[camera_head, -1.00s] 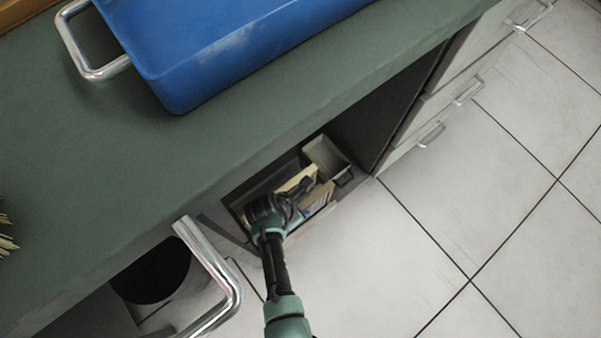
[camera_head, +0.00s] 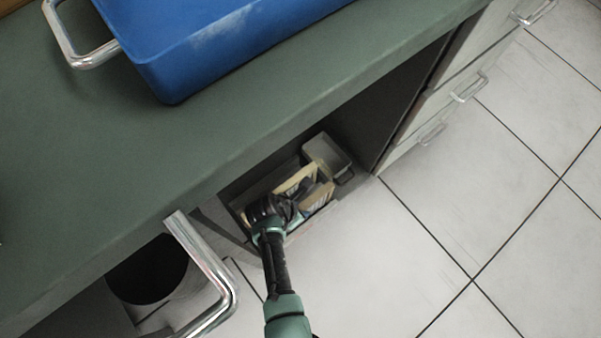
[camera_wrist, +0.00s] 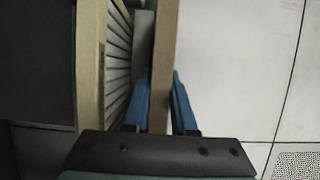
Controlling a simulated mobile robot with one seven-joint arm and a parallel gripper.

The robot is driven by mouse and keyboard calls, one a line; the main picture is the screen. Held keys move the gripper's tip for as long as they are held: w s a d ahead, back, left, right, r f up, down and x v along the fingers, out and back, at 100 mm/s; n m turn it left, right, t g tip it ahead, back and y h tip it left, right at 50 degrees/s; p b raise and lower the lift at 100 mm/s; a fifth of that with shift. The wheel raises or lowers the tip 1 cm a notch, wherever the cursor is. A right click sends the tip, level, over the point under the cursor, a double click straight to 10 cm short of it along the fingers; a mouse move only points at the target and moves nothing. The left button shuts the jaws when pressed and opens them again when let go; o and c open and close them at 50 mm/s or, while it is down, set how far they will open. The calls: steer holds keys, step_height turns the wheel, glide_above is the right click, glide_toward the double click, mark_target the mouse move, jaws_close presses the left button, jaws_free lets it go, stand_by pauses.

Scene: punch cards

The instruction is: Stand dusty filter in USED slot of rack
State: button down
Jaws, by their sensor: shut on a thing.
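My gripper (camera_wrist: 161,108) is shut on the tan edge of a thin framed panel (camera_wrist: 164,45), which I take to be the filter. Its dust cannot be made out. In the wrist view, a second tan frame with grey pleats (camera_wrist: 118,55) stands to the left, with a narrow gap between. In the head view, my gripper (camera_head: 297,205) is low inside the open cabinet bay, over tan-edged panels (camera_head: 296,179) standing close together. My gripper hides much of the rack there. No USED label can be read, and the lower edge of the held panel is hidden.
A grey bin (camera_head: 327,156) stands just behind the panels. The green counter (camera_head: 120,165) overhangs the bay, with a blue tray (camera_head: 225,45) on it. A metal handle (camera_head: 206,270) sticks out at the left, near a dark round bin opening (camera_head: 148,272). Tiled floor (camera_head: 480,215) at right is clear.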

steer(key=shift+c, duration=0.8)
jaws_free()
steer(key=shift+r, duration=0.15)
steer(key=shift+r+p, duration=2.9)
steer(key=shift+p, duration=0.3)
